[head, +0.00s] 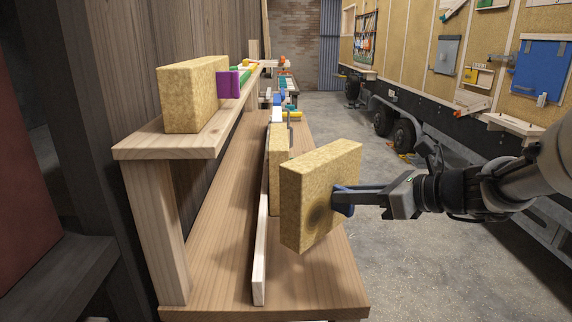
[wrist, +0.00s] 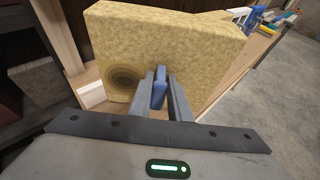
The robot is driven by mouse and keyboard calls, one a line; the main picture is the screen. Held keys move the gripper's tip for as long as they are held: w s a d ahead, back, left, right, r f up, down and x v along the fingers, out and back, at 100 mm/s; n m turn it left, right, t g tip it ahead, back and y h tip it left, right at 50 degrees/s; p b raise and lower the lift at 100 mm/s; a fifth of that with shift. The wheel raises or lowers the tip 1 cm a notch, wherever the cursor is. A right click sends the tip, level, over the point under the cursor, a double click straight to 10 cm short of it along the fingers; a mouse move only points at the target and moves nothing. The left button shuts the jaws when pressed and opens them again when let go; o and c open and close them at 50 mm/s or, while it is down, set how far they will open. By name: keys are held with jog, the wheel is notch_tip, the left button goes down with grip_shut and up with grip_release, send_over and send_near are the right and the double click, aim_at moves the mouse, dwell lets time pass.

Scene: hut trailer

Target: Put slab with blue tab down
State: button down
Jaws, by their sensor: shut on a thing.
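The tan slab with the blue tab (head: 318,190) is held upright and slightly tilted over the front right part of the wooden bench. It also fills the upper middle of the wrist view (wrist: 195,50), with a dark round mark on its face. My gripper (head: 345,198) is shut on the blue tab (wrist: 159,93), reaching in from the right. The slab's lower edge looks above the bench top (head: 225,265); I cannot tell whether it touches anything.
A similar slab with a purple tab (head: 192,95) stands on the raised wooden shelf (head: 160,143) at left. Another tan slab (head: 276,160) stands behind the held one, beside a thin upright wooden strip (head: 261,245). Bare bench lies in front. Concrete floor (head: 420,270) is open at right.

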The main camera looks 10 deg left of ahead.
aim_at(328, 229)
jog(key=f+b, duration=0.1)
jog(key=f, duration=0.2)
jog(key=a+f+b, duration=0.1)
jog(key=f+b, duration=0.1)
jog(key=f, duration=0.1)
jog(key=a+f+b, duration=0.1)
jog(key=f, duration=0.2)
jog(key=shift+a+f+b, duration=0.1)
jog(key=shift+a+b, duration=0.1)
jog(key=shift+b, duration=0.2)
jog(key=shift+f, duration=0.2)
jog(key=c, duration=1.6)
grip_release()
jog(key=shift+c, duration=0.2)
